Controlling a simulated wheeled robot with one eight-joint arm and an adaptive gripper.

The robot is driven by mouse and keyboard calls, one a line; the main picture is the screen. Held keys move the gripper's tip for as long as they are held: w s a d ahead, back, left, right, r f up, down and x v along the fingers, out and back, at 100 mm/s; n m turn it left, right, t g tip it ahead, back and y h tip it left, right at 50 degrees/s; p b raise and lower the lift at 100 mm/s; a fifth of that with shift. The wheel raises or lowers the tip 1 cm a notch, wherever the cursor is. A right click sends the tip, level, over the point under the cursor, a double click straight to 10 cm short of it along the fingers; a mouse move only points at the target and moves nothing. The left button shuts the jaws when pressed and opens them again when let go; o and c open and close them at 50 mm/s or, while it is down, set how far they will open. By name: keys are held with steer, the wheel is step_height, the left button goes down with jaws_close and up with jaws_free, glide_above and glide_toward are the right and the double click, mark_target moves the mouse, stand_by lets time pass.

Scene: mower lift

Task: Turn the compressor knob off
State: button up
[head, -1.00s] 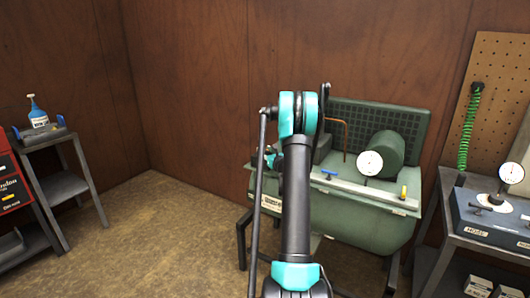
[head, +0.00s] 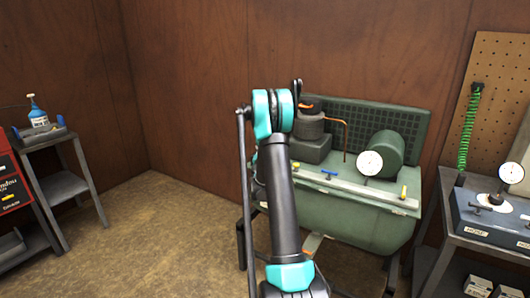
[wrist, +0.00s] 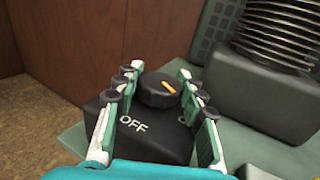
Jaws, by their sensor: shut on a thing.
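The black compressor knob (wrist: 158,90) has an orange pointer mark slanting to the lower right. It sits on a dark switch box (wrist: 150,135) with a white OFF label at the lower left. A second label at the right is mostly hidden behind a finger. My gripper (wrist: 158,80) has one finger on each side of the knob and is shut on it. In the head view the green compressor (head: 350,215) stands against the wall.
A ribbed pump (head: 311,125) stands on the compressor near the switch box; it also shows in the wrist view (wrist: 280,40). A gauge (head: 370,163) and a motor (head: 385,147) are farther right. A side table (head: 480,225) stands at the right. The floor at left is open.

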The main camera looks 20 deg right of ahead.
steer(key=m+g+h, duration=0.5)
steer(key=h, duration=0.1)
steer(key=shift+w+a+m+g+h, duration=0.1)
steer(key=shift+m+g+h, duration=0.2)
steer(key=m+g+h, duration=0.1)
steer(key=m+g, duration=0.2)
steer(key=g, duration=0.1)
steer(key=m+g+h, duration=0.2)
steer(key=g, duration=0.2)
steer(key=shift+m+g, duration=0.3)
steer(key=shift+m, duration=0.1)
steer(key=shift+m+g, duration=0.3)
steer(key=shift+g, duration=0.1)
steer(key=o, duration=1.2)
steer(key=a, duration=0.7)
steer(key=s+a, duration=0.1)
steer(key=a, duration=0.3)
steer(key=shift+a, duration=0.35)
